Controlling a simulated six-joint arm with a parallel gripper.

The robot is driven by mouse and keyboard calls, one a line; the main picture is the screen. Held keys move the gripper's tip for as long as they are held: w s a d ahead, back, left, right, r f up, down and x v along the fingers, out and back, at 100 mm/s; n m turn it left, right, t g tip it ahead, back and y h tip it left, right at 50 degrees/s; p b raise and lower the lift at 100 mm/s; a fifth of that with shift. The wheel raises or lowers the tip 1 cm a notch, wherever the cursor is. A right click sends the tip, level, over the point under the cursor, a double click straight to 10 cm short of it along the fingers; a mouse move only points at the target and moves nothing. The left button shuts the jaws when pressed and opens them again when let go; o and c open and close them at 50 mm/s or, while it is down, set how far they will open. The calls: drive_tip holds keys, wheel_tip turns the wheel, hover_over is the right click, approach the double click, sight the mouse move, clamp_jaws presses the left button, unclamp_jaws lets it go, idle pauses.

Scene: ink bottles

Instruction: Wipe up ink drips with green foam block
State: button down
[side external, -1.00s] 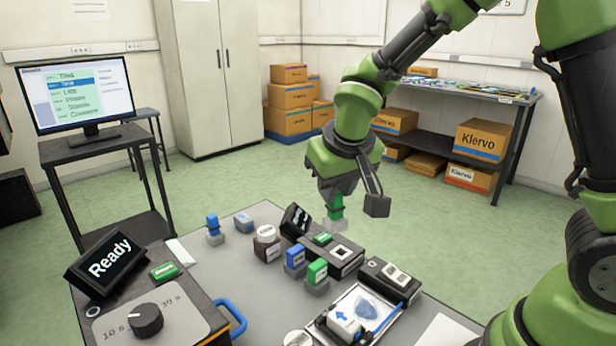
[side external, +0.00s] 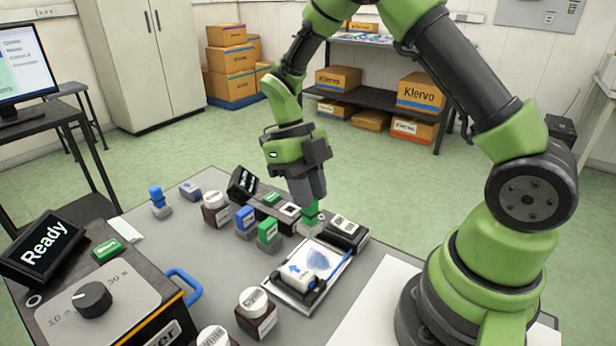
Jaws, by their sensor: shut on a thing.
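My gripper (side external: 311,204) points down and is shut on a green block with a pale grey base (side external: 311,217). The block is just beyond the far edge of a shallow metal-rimmed tray (side external: 272,279); I cannot tell whether it touches anything below. A blue ink patch (side external: 318,258) shows on the pale surface in the tray. A white block with a blue arrow (side external: 296,265) stands beside the patch. A second green block on a grey base (side external: 268,231) stands left of the tray, next to a similar blue block (side external: 244,217).
Brown bottles with white caps stand at the front (side external: 256,310) and farther back (side external: 215,207). A black device with a screen (side external: 242,182) is behind the blocks. A box with switches (side external: 346,230) sits right of my gripper. The "Ready" machine (side external: 110,300) fills the left front.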

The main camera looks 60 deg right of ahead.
sight(308, 221)
drive_tip(key=shift+a+f+m+y, duration=0.1)
drive_tip(key=shift+f+m+y, duration=0.2)
drive_tip(key=shift+m, duration=0.5)
drive_tip(key=shift+f, duration=2.25)
drive_tip(key=shift+f, duration=0.5)
drive_tip(key=shift+s, duration=2)
drive_tip(key=shift+w+f, duration=0.1)
drive_tip(key=shift+w, duration=1.95)
drive_tip(key=shift+s, duration=2.05)
drive_tip(key=shift+w, duration=2.05)
drive_tip(key=shift+s, duration=2.1)
